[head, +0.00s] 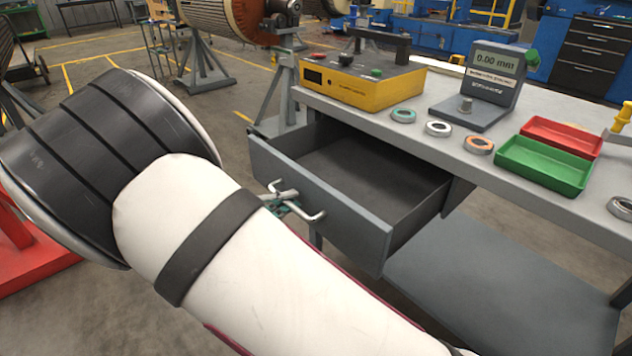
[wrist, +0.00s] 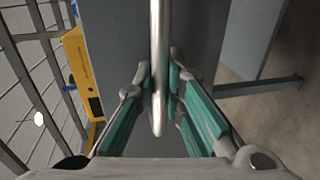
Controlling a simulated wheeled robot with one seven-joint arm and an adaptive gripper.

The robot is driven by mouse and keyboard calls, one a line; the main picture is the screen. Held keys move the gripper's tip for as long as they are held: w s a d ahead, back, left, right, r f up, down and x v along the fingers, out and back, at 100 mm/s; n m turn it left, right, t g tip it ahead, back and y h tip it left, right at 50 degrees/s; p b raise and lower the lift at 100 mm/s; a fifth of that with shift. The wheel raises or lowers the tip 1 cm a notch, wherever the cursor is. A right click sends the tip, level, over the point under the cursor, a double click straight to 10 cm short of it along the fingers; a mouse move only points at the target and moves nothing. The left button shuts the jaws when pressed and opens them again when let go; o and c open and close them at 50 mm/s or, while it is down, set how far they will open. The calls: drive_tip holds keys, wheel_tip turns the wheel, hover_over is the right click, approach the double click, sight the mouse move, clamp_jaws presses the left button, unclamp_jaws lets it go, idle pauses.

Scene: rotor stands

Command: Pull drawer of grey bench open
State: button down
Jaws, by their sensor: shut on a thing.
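The drawer (head: 318,207) of the grey bench (head: 470,160) stands pulled out, and its bare inside shows in the head view. Its front carries a silver bar handle (head: 308,212). In the wrist view the handle (wrist: 158,50) runs up the middle between the green-padded fingers. My gripper (wrist: 160,92) is shut on the handle. In the head view my gripper (head: 284,202) shows only in small part at the handle, as my white arm hides the rest.
On the bench top are a yellow box (head: 362,82), a gauge (head: 490,85), several rings, a green tray (head: 545,163) and a red tray (head: 562,136). A lower shelf (head: 500,290) lies under the bench. A red stand (head: 30,262) is at the left.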

drive_tip(key=f+v, duration=0.1)
drive_tip(key=v, duration=0.5)
drive_tip(key=shift+s+a, duration=0.3)
drive_tip(key=shift+a, duration=0.15)
drive_tip(key=shift+f, duration=0.1)
drive_tip(key=c, duration=1.7)
unclamp_jaws()
drive_tip(key=shift+o, duration=0.2)
drive_tip(key=v, duration=1.2)
